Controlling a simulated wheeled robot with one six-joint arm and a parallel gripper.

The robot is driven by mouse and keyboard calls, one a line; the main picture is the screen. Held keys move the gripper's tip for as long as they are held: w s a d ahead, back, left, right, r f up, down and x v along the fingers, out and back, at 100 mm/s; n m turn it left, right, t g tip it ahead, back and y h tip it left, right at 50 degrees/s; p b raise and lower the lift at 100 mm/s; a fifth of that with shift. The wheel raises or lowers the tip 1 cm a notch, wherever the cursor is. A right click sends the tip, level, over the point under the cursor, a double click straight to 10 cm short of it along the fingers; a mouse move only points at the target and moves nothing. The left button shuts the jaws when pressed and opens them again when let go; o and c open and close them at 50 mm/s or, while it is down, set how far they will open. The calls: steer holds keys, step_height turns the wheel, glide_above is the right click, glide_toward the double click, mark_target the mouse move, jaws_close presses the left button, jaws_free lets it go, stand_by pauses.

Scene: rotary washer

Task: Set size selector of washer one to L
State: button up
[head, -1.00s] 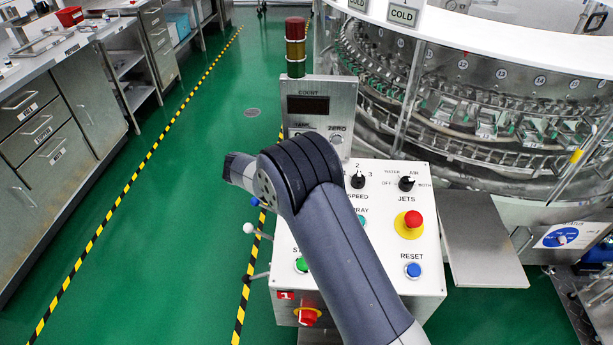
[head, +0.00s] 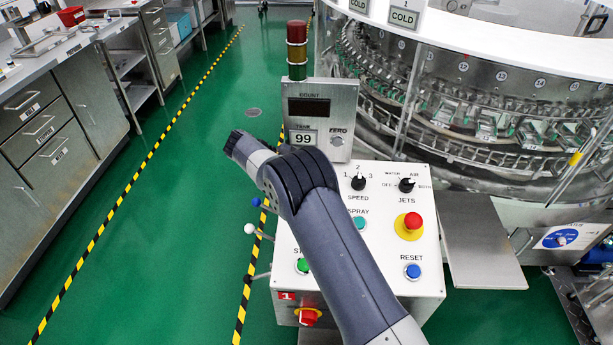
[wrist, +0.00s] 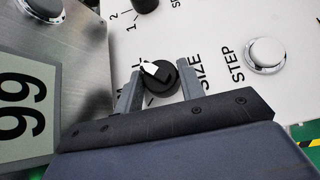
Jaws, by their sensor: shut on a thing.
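The size selector (wrist: 163,82) is a round black knob with a white pointer mark, beside the printed word SIZE in the wrist view. My gripper (wrist: 158,84) has one finger on each side of the knob and is shut on it. The pointer is toward the upper left of that view, near a printed mark. The letters around the knob are partly hidden by the fingers, so I cannot read the setting for certain. In the head view my arm hides the selector and my gripper; the white control panel (head: 385,235) carries a red tag 1.
The STEP button (wrist: 265,55) is beside the selector. A red emergency button (head: 413,222), the JETS knob (head: 407,185) and the SPEED knob (head: 358,182) are on the panel. The count box (head: 320,112) stands behind. Levers with ball ends (head: 250,229) stick out left.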

steer(key=o, duration=1)
steer(key=shift+a+r, duration=0.1)
steer(key=v, duration=1)
steer(key=shift+a+r, duration=0.2)
steer(key=shift+d+f, duration=0.1)
steer(key=shift+d, duration=0.05)
steer(key=x, duration=1)
steer(key=shift+d+f, duration=0.2)
